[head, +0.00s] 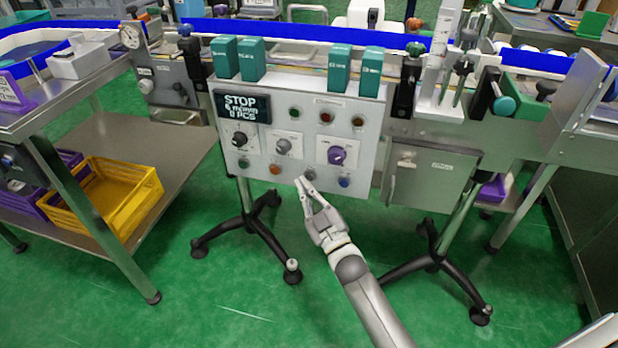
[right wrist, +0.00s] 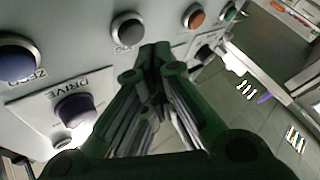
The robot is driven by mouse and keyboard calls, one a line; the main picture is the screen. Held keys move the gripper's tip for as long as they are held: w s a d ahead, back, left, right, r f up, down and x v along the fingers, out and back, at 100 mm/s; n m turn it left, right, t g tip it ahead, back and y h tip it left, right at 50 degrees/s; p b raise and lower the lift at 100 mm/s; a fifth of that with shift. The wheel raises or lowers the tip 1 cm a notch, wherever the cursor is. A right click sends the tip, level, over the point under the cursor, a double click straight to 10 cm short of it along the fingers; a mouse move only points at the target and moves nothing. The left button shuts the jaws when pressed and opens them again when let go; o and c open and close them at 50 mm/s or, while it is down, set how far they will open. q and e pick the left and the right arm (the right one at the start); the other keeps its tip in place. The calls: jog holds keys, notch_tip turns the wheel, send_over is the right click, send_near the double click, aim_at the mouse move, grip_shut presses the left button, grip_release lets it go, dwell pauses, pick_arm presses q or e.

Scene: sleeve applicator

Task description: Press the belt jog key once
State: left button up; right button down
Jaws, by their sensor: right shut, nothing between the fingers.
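The control panel (head: 300,130) hangs on the front of the conveyor. Its bottom row holds a green button, an orange button (head: 275,168), a grey button (head: 310,174) and a blue button (head: 344,181). I cannot read which is the belt jog key. My right gripper (head: 302,182) is shut and empty, its tips just in front of the panel's lower edge by the grey button. In the right wrist view the tips (right wrist: 155,52) are close beside the grey button (right wrist: 128,30); contact cannot be told. The blue button (right wrist: 15,60) has a ZERO label. My left gripper is out of view.
Above the buttons are a purple knob (head: 337,155), a black knob (head: 240,139), a grey knob (head: 283,146) and a display (head: 241,106) reading STOP. A grey box (head: 432,176) hangs right of the panel. A steel table (head: 130,160) with yellow crates stands left.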

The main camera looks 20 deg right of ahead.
jog(key=s+a, duration=0.1)
jog(key=s+p, duration=0.1)
jog(key=s+a+p, duration=0.1)
jog(key=s, duration=0.1)
jog(key=shift+a, duration=0.35)
dwell(0.6)
